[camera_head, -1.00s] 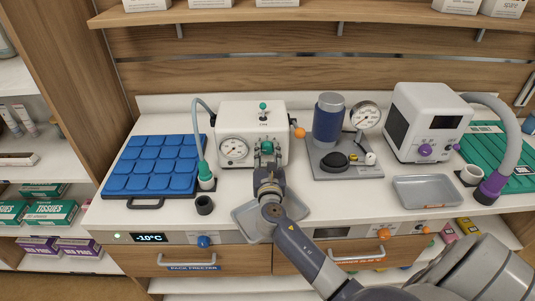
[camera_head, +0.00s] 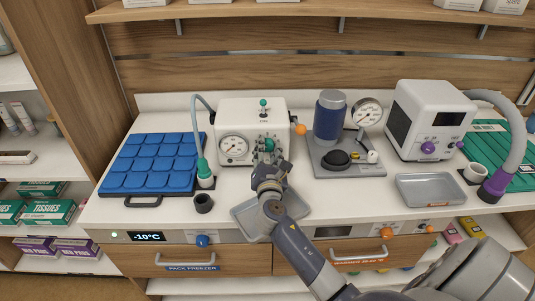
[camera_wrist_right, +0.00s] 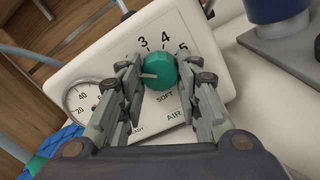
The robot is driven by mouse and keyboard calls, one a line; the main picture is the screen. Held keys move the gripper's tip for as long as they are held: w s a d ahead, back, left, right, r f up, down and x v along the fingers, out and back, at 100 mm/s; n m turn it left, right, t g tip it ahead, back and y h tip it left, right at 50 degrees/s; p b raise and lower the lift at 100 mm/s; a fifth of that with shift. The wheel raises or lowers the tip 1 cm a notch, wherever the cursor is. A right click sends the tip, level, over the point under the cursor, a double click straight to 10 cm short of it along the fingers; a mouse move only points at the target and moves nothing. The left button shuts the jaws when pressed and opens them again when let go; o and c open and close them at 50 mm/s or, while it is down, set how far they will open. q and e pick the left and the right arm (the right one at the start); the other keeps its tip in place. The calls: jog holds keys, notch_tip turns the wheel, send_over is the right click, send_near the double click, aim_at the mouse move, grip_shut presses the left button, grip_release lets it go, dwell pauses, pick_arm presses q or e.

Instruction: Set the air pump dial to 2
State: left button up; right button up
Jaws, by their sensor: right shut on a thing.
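The air pump (camera_head: 237,116) is a white box with a round gauge (camera_head: 233,146) on its left front. It stands on the counter. Its green dial (camera_wrist_right: 160,71) sits between the two fingers of my right gripper (camera_wrist_right: 160,80), which is shut on it in the right wrist view. A pale pointer line on the dial points left, towards the left finger. Printed 3, 4 and 5 show above the dial, with SOFT and AIR below. The left finger covers the scale where the pointer aims. In the head view my right gripper (camera_head: 268,160) hides part of the pump's front. My left gripper is not in view.
A blue padded mat (camera_head: 152,164) lies left of the pump, with a hose and green connector (camera_head: 204,168) between them. A gauge stand (camera_head: 345,162) and a white machine (camera_head: 428,118) stand right. Metal trays (camera_head: 430,188) lie in front.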

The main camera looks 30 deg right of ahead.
jog(key=shift+m+b, duration=0.4)
jog(key=shift+m, duration=0.7)
jog(key=o, duration=1)
jog(key=shift+o, duration=0.2)
jog(key=shift+s+a+f, duration=0.1)
jog(key=shift+s+a, duration=0.15)
jog(key=shift+s, duration=0.1)
jog(key=v, duration=1.1)
jog(key=shift+s, duration=0.15)
